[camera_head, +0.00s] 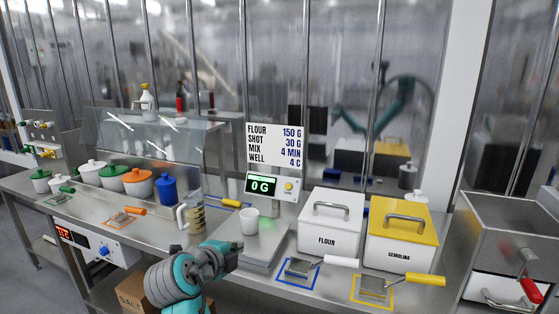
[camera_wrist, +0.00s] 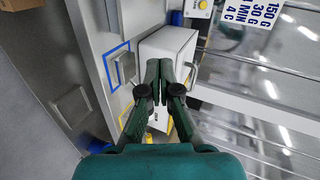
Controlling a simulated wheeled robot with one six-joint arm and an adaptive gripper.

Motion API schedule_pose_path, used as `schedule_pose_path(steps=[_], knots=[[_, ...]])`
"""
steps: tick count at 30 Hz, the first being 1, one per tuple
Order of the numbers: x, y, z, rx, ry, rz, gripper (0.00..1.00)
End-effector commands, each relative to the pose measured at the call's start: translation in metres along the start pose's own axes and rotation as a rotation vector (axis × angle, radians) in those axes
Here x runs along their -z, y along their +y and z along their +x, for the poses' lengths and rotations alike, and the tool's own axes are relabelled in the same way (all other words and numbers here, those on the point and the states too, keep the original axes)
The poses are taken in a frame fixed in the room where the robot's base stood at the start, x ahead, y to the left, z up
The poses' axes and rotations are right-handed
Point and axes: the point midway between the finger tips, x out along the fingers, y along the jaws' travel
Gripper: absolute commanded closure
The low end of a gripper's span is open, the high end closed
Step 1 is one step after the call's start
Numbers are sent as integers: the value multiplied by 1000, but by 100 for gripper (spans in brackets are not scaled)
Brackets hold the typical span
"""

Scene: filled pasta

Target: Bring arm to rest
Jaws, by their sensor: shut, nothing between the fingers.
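My teal arm stands at the bottom centre of the head view, bent in front of the counter's front edge, left of the scale. My gripper (camera_wrist: 168,66) shows in the wrist view with its two dark fingers together and nothing between them. The white flour bin (camera_wrist: 165,42) appears beyond the fingertips in that view, apart from them as far as I can tell. In the head view the fingers cannot be made out.
The steel counter (camera_head: 226,287) holds a scale (camera_head: 262,252) with a white cup (camera_head: 250,222), the flour bin (camera_head: 330,240), the yellow-lidded semolina bin (camera_head: 397,247) and a measuring jug (camera_head: 190,213). White-handled (camera_head: 297,267) and yellow-handled (camera_head: 373,284) scoops lie in outlined squares. A cardboard box (camera_head: 130,292) stands below.

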Motion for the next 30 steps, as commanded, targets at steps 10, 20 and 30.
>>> schedule_pose_path(steps=[10, 20, 30], knots=[[25, 58, 29, 7, -38, -168, 100], [83, 165, 58, 32, -122, -469, 100], [159, 275, 49, 79, -218, -769, 100]])
